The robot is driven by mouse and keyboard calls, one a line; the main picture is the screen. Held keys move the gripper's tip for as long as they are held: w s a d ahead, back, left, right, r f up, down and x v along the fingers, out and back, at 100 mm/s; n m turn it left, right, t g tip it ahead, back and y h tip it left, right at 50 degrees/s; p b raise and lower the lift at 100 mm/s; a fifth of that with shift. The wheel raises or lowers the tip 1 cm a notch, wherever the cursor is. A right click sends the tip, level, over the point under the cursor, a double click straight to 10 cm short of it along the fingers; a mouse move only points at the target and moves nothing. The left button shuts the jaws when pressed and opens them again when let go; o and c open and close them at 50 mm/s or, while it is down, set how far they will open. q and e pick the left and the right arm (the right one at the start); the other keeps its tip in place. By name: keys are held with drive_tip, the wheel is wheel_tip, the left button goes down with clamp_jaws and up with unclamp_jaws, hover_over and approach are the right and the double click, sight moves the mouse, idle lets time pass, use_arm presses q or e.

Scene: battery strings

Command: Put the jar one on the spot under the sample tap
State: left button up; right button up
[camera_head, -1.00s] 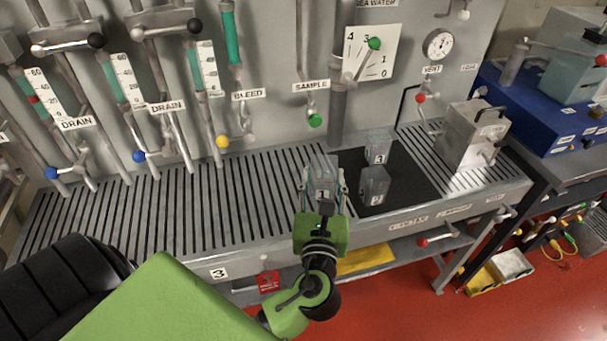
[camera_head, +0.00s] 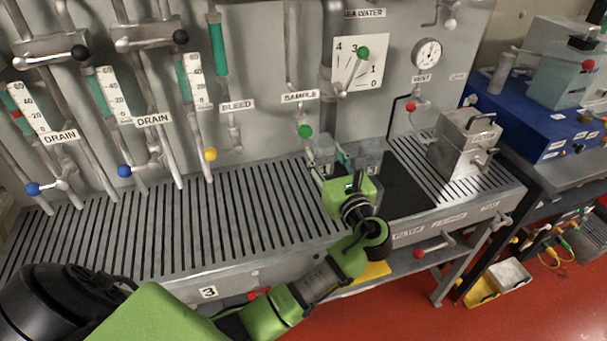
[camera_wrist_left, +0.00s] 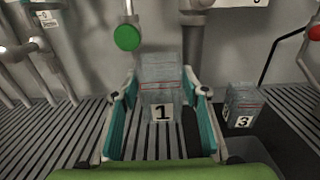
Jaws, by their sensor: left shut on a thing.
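Jar one (camera_wrist_left: 161,82), a clear block-like jar with a black "1" label, stands upright between the teal-lined fingers of my left gripper (camera_wrist_left: 160,96). In the head view, jar one (camera_head: 323,148) and the left gripper (camera_head: 331,163) are over the back of the slotted bench, near the wall. The sample tap, with its green knob (camera_head: 305,131), is just left of the jar in the head view. In the left wrist view, the green knob (camera_wrist_left: 127,38) is left of and above the jar. I cannot tell whether the jar touches the slats. My right gripper is out of view.
Jar three (camera_wrist_left: 243,106) stands on the dark mat (camera_head: 405,190) just right of the gripper. Jar two is hidden in the head view. A metal box (camera_head: 465,145) stands further right. The slotted bench (camera_head: 230,215) is clear to the left.

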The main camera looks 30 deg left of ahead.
use_arm(q)
drive_tip(key=a+f, duration=0.2)
drive_tip(key=f, duration=0.1)
drive_tip(key=a+f, duration=0.2)
drive_tip(key=f, duration=0.1)
drive_tip(key=a+f, duration=0.2)
drive_tip(key=f, duration=0.1)
drive_tip(key=shift+f, duration=0.25)
drive_tip(key=o, duration=1.2)
drive_tip(key=b+v, duration=0.1)
drive_tip(key=v, duration=1.1)
drive_tip(key=shift+s, duration=0.1)
